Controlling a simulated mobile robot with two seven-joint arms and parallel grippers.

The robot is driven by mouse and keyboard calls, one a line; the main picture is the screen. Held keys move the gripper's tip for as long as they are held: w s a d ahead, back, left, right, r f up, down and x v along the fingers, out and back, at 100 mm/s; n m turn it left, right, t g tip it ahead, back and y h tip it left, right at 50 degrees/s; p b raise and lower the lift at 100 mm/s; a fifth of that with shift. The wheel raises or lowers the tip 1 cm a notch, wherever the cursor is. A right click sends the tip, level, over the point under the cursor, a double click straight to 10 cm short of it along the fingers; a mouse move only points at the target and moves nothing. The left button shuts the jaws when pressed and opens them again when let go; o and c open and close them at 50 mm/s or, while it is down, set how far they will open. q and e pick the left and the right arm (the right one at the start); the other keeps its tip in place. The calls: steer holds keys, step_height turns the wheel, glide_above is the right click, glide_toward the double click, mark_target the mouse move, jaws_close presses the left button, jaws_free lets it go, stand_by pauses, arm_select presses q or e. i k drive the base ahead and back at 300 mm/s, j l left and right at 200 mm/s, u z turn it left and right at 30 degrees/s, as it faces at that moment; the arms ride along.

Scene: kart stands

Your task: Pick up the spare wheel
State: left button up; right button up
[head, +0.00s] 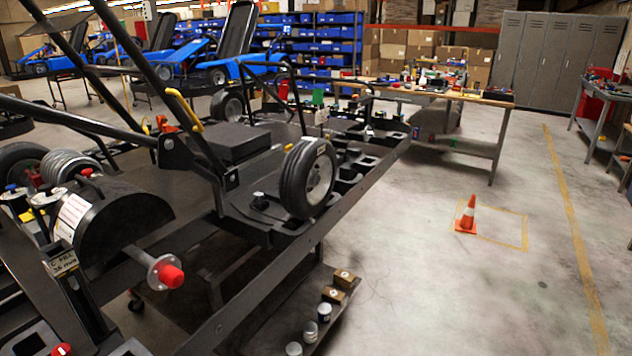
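A wheel (296,181) with a black tyre and a pale grey hub stands upright at the near right edge of a dark kart stand (372,173), in the middle of the head view. It looks like the spare wheel, though no label marks it as such. Its right face is turned toward me and nothing covers it. Neither my left nor my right gripper is in view, and nothing is seen touching the wheel.
A bare axle hub with a red cap (171,276) sticks out at the lower left. A lower shelf (270,318) carries small cans and boxes. An orange cone (467,214) stands on the floor at right. A workbench (480,99) is behind. The floor right of the stand is mostly clear.

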mark_target(307, 176)
steer(key=u, duration=0.7)
steer(key=l+u, duration=0.2)
steer(key=u, duration=0.15)
steer(key=i+l+u, duration=0.1)
steer(key=l+u, duration=0.4)
steer(key=u, duration=0.15)
steer(key=l+u, duration=0.5)
steer(key=l, duration=0.4)
steer(key=k+l, duration=0.1)
steer(key=l, duration=0.2)
steer(key=l+u, duration=0.1)
steer(key=l, duration=0.2)
steer(key=k+l, duration=0.15)
steer(key=l, duration=0.15)
steer(key=u, duration=0.05)
